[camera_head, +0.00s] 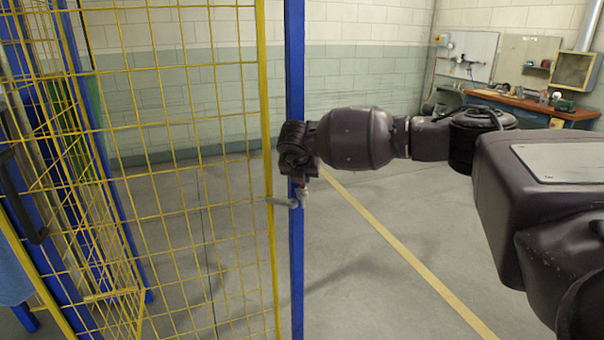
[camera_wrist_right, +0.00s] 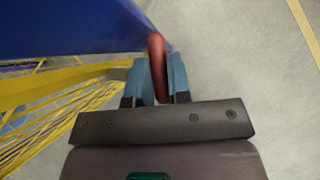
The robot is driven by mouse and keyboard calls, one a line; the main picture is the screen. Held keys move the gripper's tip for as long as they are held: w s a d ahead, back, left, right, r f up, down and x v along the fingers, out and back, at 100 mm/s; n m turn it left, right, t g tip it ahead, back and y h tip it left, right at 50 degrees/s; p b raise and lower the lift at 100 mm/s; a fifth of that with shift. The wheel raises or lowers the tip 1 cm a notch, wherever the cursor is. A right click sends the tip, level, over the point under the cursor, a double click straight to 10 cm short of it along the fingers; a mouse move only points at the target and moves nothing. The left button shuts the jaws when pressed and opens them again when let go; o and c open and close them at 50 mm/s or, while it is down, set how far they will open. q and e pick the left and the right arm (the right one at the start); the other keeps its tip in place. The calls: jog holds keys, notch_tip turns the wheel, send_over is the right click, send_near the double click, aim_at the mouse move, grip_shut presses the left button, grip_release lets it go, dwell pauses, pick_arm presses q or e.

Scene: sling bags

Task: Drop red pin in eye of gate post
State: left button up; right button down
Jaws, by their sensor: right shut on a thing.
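My right gripper (camera_head: 304,182) is at the blue gate post (camera_head: 297,265), pointing down just above a small grey metal fitting (camera_head: 302,198) on the post. In the right wrist view my right gripper (camera_wrist_right: 160,68) has its blue fingers shut on the red pin (camera_wrist_right: 157,55), with the blue post close by at upper left. In the head view only a small red bit of the pin shows below the gripper. A grey bar (camera_head: 281,202) sticks out left of the fitting, by the yellow mesh gate's edge. I cannot make out the eye's hole. My left gripper is not in view.
The yellow mesh gate (camera_head: 265,110) stands just left of the post, with more mesh fencing at far left. A workbench (camera_head: 530,104) with tools is at the back right. The grey floor with a yellow line (camera_head: 400,253) is clear.

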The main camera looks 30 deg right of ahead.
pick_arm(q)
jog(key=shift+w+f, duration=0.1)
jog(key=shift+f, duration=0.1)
pick_arm(e)
jog(key=shift+f, duration=0.5)
jog(key=c, duration=1)
grip_release()
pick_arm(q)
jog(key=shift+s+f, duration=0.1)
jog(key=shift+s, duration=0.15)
pick_arm(e)
jog(key=v, duration=0.4)
jog(key=shift+a+r, duration=0.1)
jog(key=shift+r, duration=0.05)
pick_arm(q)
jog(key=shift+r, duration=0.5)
pick_arm(e)
jog(key=v, duration=0.6)
jog(key=shift+s+a+r, duration=0.1)
jog(key=shift+s+r, duration=0.05)
